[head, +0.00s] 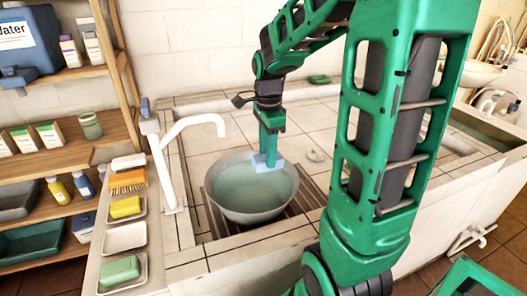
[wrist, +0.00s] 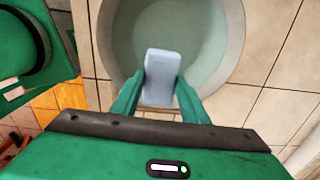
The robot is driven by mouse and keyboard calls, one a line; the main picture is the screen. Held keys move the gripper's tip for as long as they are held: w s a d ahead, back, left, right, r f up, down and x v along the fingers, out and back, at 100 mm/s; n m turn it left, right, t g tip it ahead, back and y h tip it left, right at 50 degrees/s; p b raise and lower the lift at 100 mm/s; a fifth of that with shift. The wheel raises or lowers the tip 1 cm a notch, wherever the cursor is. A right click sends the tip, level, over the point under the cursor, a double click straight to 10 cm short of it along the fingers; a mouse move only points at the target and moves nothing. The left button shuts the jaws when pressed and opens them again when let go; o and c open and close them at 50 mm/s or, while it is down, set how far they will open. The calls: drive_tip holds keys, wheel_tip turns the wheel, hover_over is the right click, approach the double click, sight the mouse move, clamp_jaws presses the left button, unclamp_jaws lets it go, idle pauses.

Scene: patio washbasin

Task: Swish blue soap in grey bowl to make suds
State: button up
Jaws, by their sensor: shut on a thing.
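The grey bowl (head: 251,208) stands on a slatted rack on the tiled counter and holds greenish water. It also shows in the wrist view (wrist: 104,40), filling the upper middle. The blue soap (head: 267,162) is a pale blue block in my gripper (head: 268,153), at the bowl's far right rim. In the wrist view the soap (wrist: 160,75) sits between the two green fingers of my gripper (wrist: 159,92), which are shut on it. Its outer end overlaps the water in that view. I cannot tell whether it touches the water. No suds show.
A white tap (head: 190,130) rises left of the bowl. Along the left ledge are a green soap (head: 119,271) in a dish, an empty white dish (head: 124,238), a yellow sponge (head: 125,207) and an orange brush (head: 128,181). Shelves (head: 75,146) stand at left. Tiles behind the bowl are mostly clear.

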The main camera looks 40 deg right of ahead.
drive_tip(key=shift+f, duration=5.8)
drive_tip(key=shift+w, duration=0.1)
drive_tip(key=shift+w+d, duration=0.25)
drive_tip(key=shift+w, duration=0.4)
drive_tip(key=shift+w+d, duration=0.2)
drive_tip(key=shift+w, duration=0.4)
drive_tip(key=shift+s+a, duration=0.3)
drive_tip(key=shift+s, duration=0.65)
drive_tip(key=shift+s+a, duration=0.3)
drive_tip(key=shift+s, duration=0.6)
drive_tip(key=shift+s+a, duration=0.3)
drive_tip(key=shift+s, duration=0.65)
drive_tip(key=shift+c, duration=0.4)
drive_tip(key=shift+w+d, duration=0.3)
drive_tip(key=shift+w, duration=0.65)
drive_tip(key=shift+w+d, duration=0.35)
drive_tip(key=shift+w, duration=0.6)
drive_tip(key=shift+w+d, duration=0.3)
drive_tip(key=shift+w, duration=0.65)
drive_tip(key=shift+s+a, duration=0.3)
drive_tip(key=shift+s, duration=0.65)
drive_tip(key=shift+s+a, duration=0.35)
drive_tip(key=shift+s, duration=0.6)
drive_tip(key=shift+s+a, duration=0.3)
drive_tip(key=shift+s, duration=0.65)
